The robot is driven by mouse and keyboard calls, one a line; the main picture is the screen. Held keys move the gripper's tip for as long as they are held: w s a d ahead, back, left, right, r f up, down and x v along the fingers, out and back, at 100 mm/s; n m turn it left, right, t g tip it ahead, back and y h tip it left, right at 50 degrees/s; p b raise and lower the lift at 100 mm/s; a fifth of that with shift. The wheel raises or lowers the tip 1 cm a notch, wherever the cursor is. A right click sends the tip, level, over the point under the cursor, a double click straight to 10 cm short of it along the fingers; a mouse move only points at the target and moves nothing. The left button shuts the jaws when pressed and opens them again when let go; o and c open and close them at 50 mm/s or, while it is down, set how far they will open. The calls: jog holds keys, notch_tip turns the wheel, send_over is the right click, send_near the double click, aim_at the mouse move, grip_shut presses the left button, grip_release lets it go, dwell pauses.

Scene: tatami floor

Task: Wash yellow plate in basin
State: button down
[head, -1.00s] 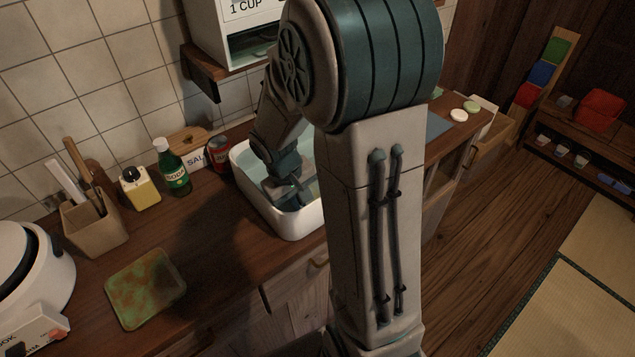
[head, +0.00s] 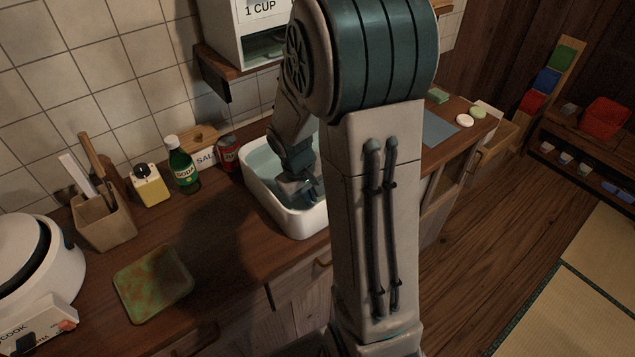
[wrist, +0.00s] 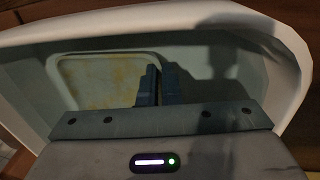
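The white basin (head: 287,221) stands on the counter with water in it. My gripper (wrist: 160,84) is down inside it; in the head view my wrist and arm hide part of the basin. In the wrist view a pale plate with yellow-brown stains, the yellow plate (wrist: 95,80), lies inside the basin (wrist: 290,85). My two dark fingers are close together at the plate's right edge and look shut on it. I do not make out the plate in the head view.
A square plate with green and brown stains (head: 153,283) lies on the counter (head: 235,260). A rice cooker (head: 35,260), utensil holder (head: 103,222), yellow bottle (head: 150,187), green soda bottle (head: 183,168) and red can (head: 228,155) stand left of the basin. A dispenser shelf (head: 215,75) hangs above.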

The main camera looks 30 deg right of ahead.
jog(key=shift+d, duration=0.6)
jog(key=shift+s+a+b, duration=0.2)
jog(key=shift+a+b, duration=0.1)
jog(key=shift+a, duration=0.75)
jog(key=shift+a+r, duration=0.15)
notch_tip(320, 180, up, 11)
jog(key=p, duration=0.8)
jog(key=shift+r+p, duration=0.2)
jog(key=shift+p, duration=0.2)
notch_tip(320, 180, up, 4)
jog(key=p, duration=0.3)
